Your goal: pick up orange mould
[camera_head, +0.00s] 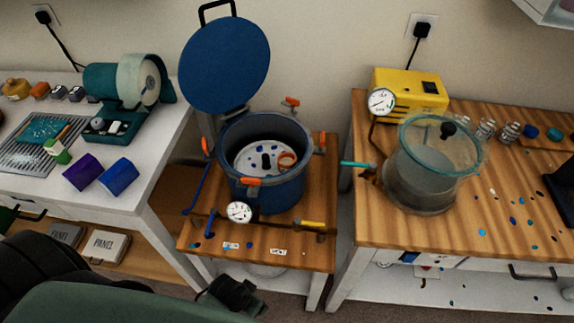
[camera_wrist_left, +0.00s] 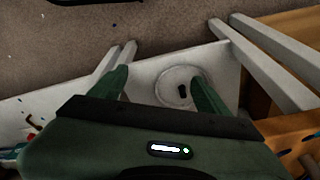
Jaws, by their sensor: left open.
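An orange ring-shaped piece (camera_head: 287,160), which may be the orange mould, lies on the white perforated plate inside the open blue pressure pot (camera_head: 268,190). A small orange block (camera_head: 40,90) sits at the back of the left bench; I cannot tell whether either is the mould. My left gripper (camera_wrist_left: 160,82) is open and empty in the left wrist view. It hangs low, over a white shelf with a round white disc, apart from both orange pieces. My right gripper is not in view.
The pot's lid (camera_head: 224,65) stands raised behind it, and a gauge (camera_head: 239,212) and pipe sit in front. The right bench holds a clear chamber (camera_head: 425,170) and a yellow pump (camera_head: 411,92). Purple (camera_head: 83,172) and blue (camera_head: 118,177) blocks lie on the left bench.

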